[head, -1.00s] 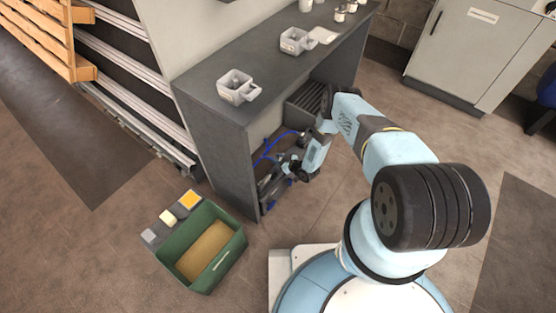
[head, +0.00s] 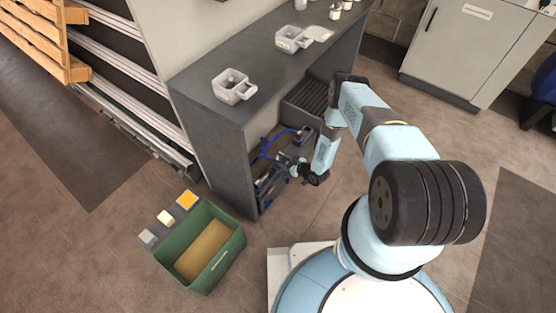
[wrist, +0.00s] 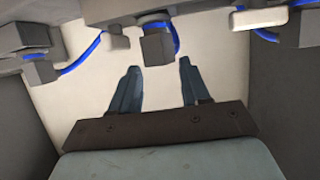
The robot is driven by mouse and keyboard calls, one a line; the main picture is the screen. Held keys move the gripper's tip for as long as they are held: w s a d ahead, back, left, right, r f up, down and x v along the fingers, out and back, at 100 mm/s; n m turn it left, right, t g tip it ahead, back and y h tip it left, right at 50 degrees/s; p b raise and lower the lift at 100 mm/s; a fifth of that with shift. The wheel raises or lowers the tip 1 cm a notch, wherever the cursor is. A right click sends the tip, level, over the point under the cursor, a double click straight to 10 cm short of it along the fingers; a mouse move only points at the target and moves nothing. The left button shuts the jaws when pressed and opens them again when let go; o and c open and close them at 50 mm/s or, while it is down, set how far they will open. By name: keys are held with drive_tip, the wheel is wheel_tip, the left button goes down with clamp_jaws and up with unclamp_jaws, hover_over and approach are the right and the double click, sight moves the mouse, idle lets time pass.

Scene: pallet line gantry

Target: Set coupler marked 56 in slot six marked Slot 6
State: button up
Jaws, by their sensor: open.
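My gripper (head: 284,160) reaches into the open lower bay of the dark bench. In the wrist view its two fingers (wrist: 159,80) are apart with nothing between them. Ahead of the fingertips, a dark grey block (wrist: 158,46) with a blue hose hangs from a grey rail (wrist: 210,15). Another grey block with a blue hose (wrist: 38,68) is at the left, and one more (wrist: 298,30) is at the right. No marking can be read, so I cannot tell which is coupler 56 or Slot 6.
Grey bay walls (wrist: 285,110) stand on both sides of the gripper. The bench top (head: 205,80) carries grey holders (head: 233,86). A green bin (head: 208,250) is on the floor at left, beside small coloured pads (head: 187,200).

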drive_tip(key=shift+v, duration=2.5)
